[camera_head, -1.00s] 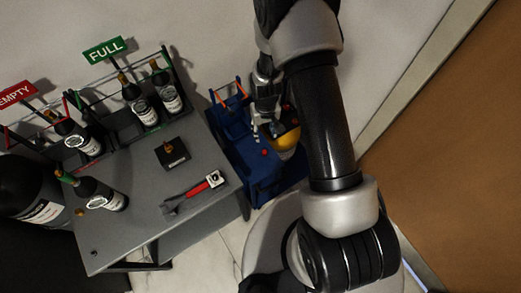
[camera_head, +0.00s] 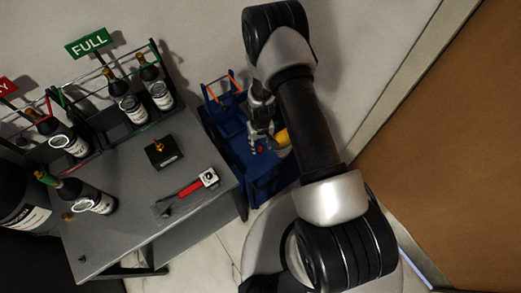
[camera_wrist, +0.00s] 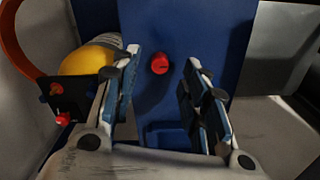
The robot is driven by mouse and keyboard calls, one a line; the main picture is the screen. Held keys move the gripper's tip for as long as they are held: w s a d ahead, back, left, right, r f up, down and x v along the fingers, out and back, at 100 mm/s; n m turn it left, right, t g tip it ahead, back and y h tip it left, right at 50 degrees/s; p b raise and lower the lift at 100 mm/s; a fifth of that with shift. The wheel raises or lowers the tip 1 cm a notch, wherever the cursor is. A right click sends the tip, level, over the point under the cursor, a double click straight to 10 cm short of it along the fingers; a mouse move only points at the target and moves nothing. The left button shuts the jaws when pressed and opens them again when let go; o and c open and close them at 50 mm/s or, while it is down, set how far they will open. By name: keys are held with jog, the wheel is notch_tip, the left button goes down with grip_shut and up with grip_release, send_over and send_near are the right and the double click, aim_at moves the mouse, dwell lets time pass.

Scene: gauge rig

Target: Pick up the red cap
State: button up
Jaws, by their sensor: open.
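The red cap (camera_wrist: 159,64) lies on a flat blue surface (camera_wrist: 210,40) in the wrist view, a little beyond and between my fingertips. It also shows as a small red spot in the head view (camera_head: 260,149). My gripper (camera_wrist: 160,75) is open and empty, with one finger to the left and one to the right of the cap, neither touching it. In the head view my gripper (camera_head: 262,138) hangs over the blue cart, beside the grey table.
A yellow rounded object (camera_wrist: 88,62) stands just left of my left finger, by a dark block with red and blue knobs (camera_wrist: 62,105). The grey table (camera_head: 130,200) carries bottles, a small black box (camera_head: 163,151) and a red-handled wrench (camera_head: 188,190).

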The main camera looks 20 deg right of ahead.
aim_at(260, 149)
notch_tip(260, 149, down, 3)
jog(key=shift+r, duration=0.2)
jog(key=shift+c, duration=0.2)
jog(key=c, duration=0.8)
